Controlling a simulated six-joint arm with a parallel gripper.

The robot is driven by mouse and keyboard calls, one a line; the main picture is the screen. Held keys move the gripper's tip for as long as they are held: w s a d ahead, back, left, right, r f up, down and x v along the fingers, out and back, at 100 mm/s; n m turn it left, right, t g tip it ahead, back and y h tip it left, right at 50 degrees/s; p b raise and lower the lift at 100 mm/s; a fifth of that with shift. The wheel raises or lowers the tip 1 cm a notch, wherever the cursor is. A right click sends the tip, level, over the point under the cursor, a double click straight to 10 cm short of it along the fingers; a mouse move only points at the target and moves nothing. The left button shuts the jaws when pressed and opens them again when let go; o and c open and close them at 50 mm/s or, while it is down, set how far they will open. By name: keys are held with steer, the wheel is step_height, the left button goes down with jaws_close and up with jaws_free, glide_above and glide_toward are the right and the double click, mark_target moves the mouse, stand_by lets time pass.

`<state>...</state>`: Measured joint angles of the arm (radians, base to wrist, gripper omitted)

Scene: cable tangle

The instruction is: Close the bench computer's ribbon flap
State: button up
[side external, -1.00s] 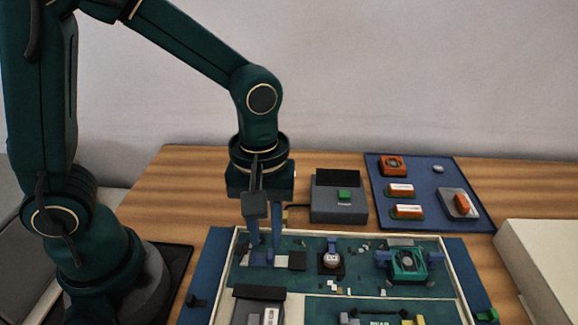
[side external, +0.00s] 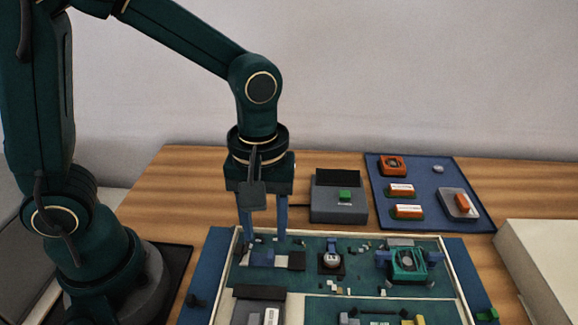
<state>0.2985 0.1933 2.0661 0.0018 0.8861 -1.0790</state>
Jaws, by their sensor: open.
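The bench computer (side external: 340,288) is an open shallow case with a pale rim and a teal board inside. My gripper (side external: 264,240) points down over its far left part. Its two blue fingers are spread apart and empty. Whether the fingertips touch anything is unclear.
A teal fan (side external: 407,264) and a round component (side external: 330,260) stand on the board. Behind the case is a grey box with a green button (side external: 345,195). A blue mat (side external: 425,170) holds several orange parts. A pale block (side external: 540,260) stands at right.

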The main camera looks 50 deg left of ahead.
mark_target(236, 247)
steer(key=m, duration=0.4)
steer(key=shift+s+a, duration=0.1)
steer(key=shift+s, duration=0.2)
steer(key=m, duration=0.4)
steer(key=shift+s+a+m, duration=0.3)
steer(key=shift+s+m, duration=0.1)
steer(key=m, duration=0.2)
steer(key=s+a+m, duration=0.1)
steer(key=m, duration=0.3)
steer(key=shift+s+a+r, duration=0.15)
steer(key=shift+s+r, duration=0.05)
steer(key=shift+r, duration=0.15)
steer(key=m, duration=0.3)
steer(key=shift+s+a+r, duration=0.2)
steer(key=shift+s+a, duration=0.1)
steer(key=shift+a, duration=0.05)
steer(key=shift+s+a+r, duration=0.1)
steer(key=shift+a, duration=0.2)
steer(key=shift+f, duration=2.45)
